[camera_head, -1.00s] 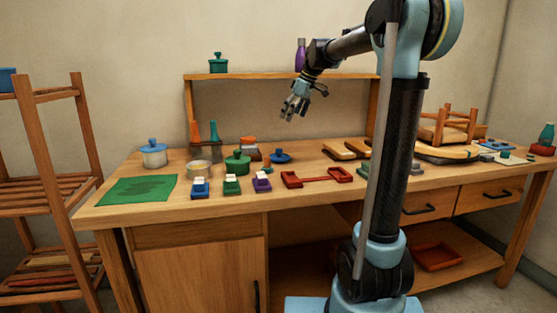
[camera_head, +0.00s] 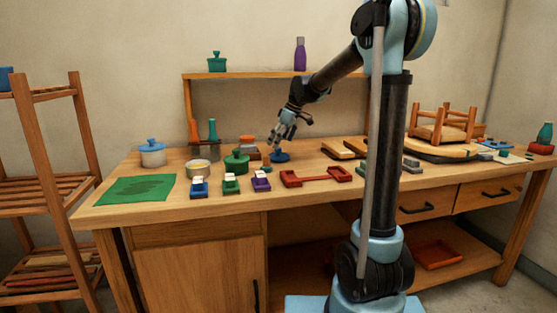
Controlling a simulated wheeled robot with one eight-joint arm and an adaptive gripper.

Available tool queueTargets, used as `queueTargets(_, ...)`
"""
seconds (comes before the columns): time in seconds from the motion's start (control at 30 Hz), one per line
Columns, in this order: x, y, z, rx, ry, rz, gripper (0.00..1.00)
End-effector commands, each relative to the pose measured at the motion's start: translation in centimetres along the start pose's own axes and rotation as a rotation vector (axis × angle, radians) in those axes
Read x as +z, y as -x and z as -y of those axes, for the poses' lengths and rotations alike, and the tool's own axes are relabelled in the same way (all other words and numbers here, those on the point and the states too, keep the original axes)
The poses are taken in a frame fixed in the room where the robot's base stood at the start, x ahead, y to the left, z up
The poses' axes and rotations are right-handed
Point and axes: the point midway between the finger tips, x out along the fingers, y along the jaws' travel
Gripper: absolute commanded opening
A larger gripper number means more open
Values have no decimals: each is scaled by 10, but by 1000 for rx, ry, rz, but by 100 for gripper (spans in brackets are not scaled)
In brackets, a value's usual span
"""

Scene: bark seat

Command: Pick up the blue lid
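A blue lid (camera_head: 280,157) with a knob lies flat on the wooden workbench, near the middle. My gripper (camera_head: 279,145) points down just above it, its fingers apart around the height of the knob. The fingers partly cover the knob, and I cannot tell whether they touch it. A second blue lid (camera_head: 152,143) sits on a white pot (camera_head: 153,158) at the left of the bench.
A green lidded pot (camera_head: 237,164) stands left of the lone lid. A shelf (camera_head: 250,75) spans above and behind.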

Motion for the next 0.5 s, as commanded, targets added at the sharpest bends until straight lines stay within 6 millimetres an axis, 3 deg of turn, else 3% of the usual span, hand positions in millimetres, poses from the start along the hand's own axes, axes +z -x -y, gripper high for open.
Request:
queueTargets(0.3, 4, -40, 0, 0, 1, 0, 100)
queueTargets(0.5, 4, -45, 0, 0, 0, 0, 100)
